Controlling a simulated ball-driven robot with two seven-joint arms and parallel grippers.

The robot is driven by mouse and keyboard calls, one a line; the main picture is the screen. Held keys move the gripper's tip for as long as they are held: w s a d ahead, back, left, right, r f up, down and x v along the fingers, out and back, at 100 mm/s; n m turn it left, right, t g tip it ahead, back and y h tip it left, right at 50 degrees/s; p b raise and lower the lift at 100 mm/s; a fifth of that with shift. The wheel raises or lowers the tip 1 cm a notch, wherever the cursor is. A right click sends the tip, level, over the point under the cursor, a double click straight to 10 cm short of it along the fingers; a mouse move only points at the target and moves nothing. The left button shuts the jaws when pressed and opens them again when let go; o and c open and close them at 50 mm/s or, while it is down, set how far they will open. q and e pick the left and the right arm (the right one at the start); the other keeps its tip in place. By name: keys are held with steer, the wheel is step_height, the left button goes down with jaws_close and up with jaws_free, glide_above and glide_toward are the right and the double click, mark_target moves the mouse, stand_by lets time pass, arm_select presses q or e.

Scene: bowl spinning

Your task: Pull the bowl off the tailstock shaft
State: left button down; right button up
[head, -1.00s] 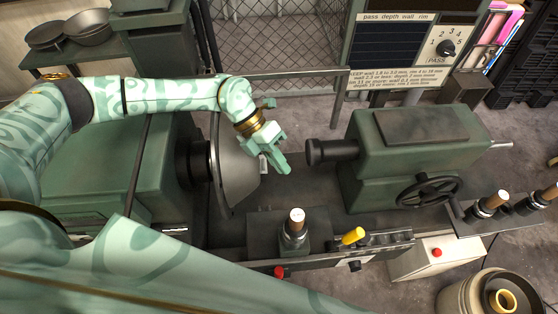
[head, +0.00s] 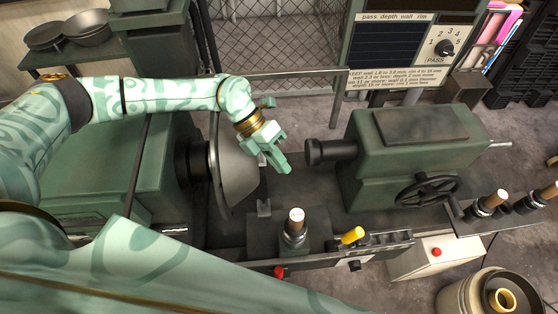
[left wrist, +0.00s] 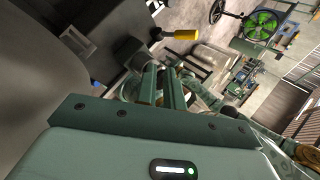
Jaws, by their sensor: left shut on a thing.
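The grey metal bowl (head: 234,172) stands on edge against the dark headstock spindle on the left, its domed side facing right. It also fills the left edge of the left wrist view (left wrist: 30,85). The tailstock shaft (head: 330,151) points left from the green tailstock (head: 405,150), with a gap between its dark end and the bowl. My left gripper (head: 279,161) is just right of the bowl, fingers close together; they show in the left wrist view (left wrist: 164,85). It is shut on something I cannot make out. My right gripper is not in view.
A small grey bracket (head: 264,208) is below my left gripper on the lathe bed. A tool post (head: 295,231) with a wooden-topped handle and a yellow-handled lever (head: 352,236) stand in front. A handwheel (head: 429,191) is on the tailstock's front.

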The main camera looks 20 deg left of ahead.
arm_select(q)
steer(key=shift+s+a+r, duration=0.1)
steer(key=shift+s+a, duration=0.05)
stand_by(0.4)
steer(key=shift+s+a+r+p, duration=0.5)
steer(key=shift+s+a+p, duration=0.2)
steer(key=shift+p, duration=0.45)
steer(key=shift+r, duration=0.1)
steer(key=shift+r+p, duration=0.9)
step_height(320, 180, up, 8)
steer(key=p, duration=0.6)
steer(key=shift+p, duration=0.4)
stand_by(0.5)
steer(key=shift+w+f, duration=0.1)
